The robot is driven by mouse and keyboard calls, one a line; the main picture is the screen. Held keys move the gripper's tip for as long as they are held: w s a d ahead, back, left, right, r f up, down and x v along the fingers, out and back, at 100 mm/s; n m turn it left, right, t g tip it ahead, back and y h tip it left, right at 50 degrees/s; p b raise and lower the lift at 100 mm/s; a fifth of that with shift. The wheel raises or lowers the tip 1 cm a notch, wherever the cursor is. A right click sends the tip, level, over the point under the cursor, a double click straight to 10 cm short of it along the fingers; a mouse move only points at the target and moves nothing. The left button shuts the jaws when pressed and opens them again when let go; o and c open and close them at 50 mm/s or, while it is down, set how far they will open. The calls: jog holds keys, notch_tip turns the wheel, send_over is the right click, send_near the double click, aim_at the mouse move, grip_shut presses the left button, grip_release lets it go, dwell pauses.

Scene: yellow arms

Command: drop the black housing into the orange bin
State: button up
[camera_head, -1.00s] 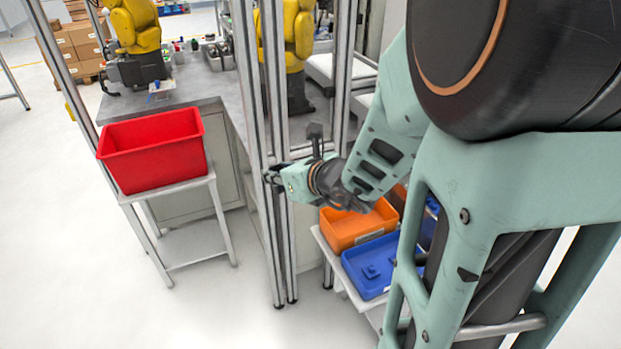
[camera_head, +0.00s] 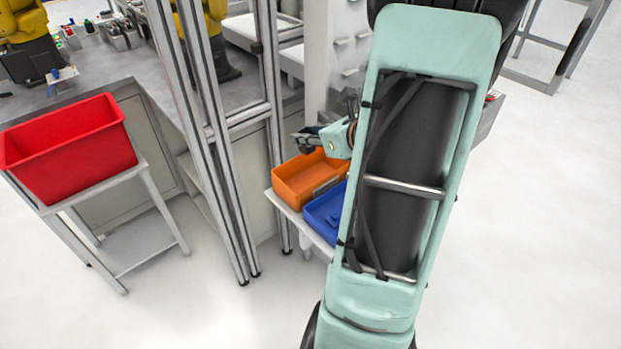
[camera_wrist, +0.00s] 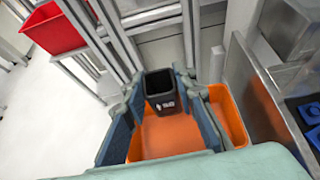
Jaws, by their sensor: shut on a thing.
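The black housing (camera_wrist: 161,88) is a dark, box-like part with a hollow top and a small white label, in the middle of the wrist view. My gripper (camera_head: 308,138) is shut on it, with a blue-grey finger on each side. In the wrist view the orange bin (camera_wrist: 231,112) lies below and behind the housing, and its floor shows between the fingers. In the head view the orange bin (camera_head: 291,193) stands on a pale stand, with my gripper above its far side. I cannot clearly tell the housing from the fingers there.
A blue tray (camera_head: 318,219) stands right beside the orange bin, partly hidden by my arm. Metal frame posts (camera_head: 215,150) rise close to the bin's left. A red bin (camera_head: 70,150) stands on a separate stand at the left. The front floor is clear.

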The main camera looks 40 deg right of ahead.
notch_tip(320, 180, down, 7)
jog(key=s+d+b, duration=0.1)
jog(key=d+b, duration=0.1)
jog(key=b, duration=0.3)
jog(key=shift+s+d, duration=0.15)
jog(key=shift+s, duration=0.15)
jog(key=o, duration=1.1)
jog(key=shift+c, duration=0.2)
jog(key=shift+s+r, duration=0.1)
jog(key=v, duration=1.1)
jog(key=shift+s+r, duration=0.2)
jog(key=shift+s, duration=0.2)
